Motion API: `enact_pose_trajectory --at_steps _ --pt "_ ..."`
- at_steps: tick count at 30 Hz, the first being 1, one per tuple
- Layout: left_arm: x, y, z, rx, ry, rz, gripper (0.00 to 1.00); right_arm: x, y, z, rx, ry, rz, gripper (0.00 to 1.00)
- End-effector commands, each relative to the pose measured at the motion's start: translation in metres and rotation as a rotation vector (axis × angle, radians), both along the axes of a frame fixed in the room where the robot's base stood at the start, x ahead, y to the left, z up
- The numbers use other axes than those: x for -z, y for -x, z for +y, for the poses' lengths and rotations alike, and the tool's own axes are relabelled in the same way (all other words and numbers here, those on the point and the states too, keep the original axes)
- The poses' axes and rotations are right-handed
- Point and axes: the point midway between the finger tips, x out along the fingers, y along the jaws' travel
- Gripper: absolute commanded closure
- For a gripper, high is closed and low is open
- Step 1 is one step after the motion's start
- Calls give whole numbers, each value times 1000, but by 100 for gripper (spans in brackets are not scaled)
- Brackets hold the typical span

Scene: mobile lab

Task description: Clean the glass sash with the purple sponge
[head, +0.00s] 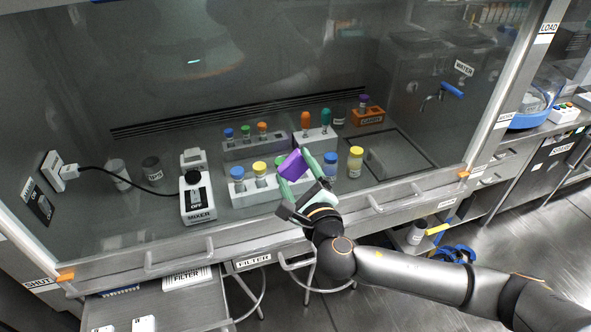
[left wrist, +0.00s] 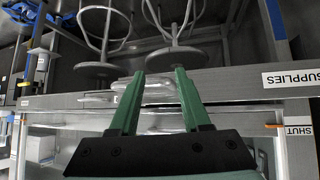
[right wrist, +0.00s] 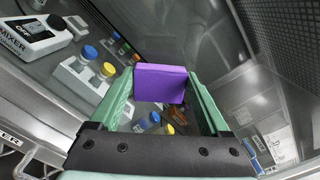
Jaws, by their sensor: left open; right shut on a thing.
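The purple sponge (head: 293,165) is held between the green fingers of my right gripper (head: 308,168), in front of the glass sash (head: 270,75). In the right wrist view the sponge (right wrist: 160,84) sits between the two fingertips (right wrist: 160,90). I cannot tell whether the sponge touches the glass. The sash is a large clear pane in a metal frame, with tubes and a mixer visible behind it. My left gripper (left wrist: 157,78) shows in the left wrist view, open and empty, with stools and a bench beyond it. It is not seen in the head view.
Behind the glass stand the mixer (head: 197,197), racks of capped tubes (head: 245,140) and a yellow-capped vial (head: 355,162). Handles (head: 395,199) stick out along the sash's lower edge. An open drawer (head: 165,305) is below left. Stools (left wrist: 178,55) stand under the bench.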

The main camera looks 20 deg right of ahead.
Motion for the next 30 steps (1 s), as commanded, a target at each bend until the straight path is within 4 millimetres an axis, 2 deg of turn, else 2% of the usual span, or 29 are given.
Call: enact_pose_trajectory --at_steps 30 --pt "0 0 0 0 0 0 52 0 -19 0 -1 -1 -1 64"
